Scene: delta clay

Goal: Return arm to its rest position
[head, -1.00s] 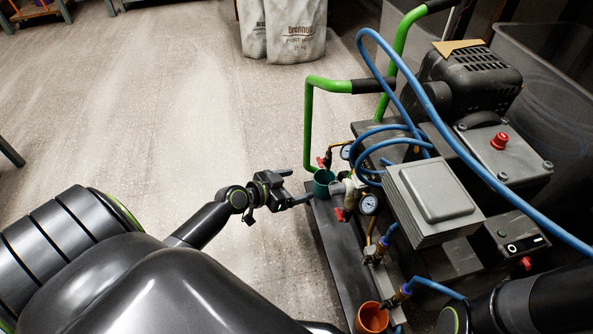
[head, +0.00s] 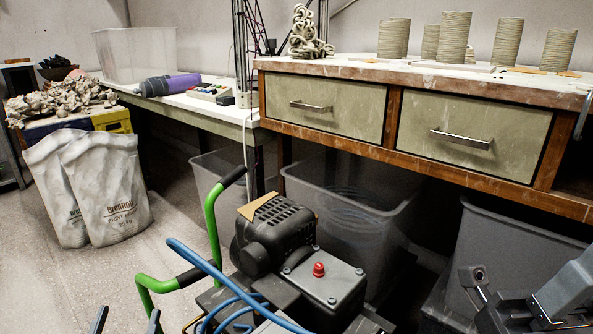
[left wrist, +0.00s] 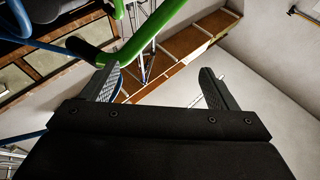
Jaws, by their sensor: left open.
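The two dark fingertips of my left gripper (head: 126,320) show at the bottom left edge of the head view, apart from each other. In the left wrist view the left gripper (left wrist: 157,82) is open, with nothing between its fingers. Most of the left arm is out of the head view. Grey and black parts of my right arm (head: 535,303) show at the bottom right corner; its jaw state is unclear.
The compressor cart (head: 285,245) with its green handle (head: 214,232) and blue hose (head: 215,272) stands close by the left gripper. The drawer workbench (head: 394,128) and grey bins (head: 345,205) are behind. White sacks (head: 108,198) stand on the floor, left.

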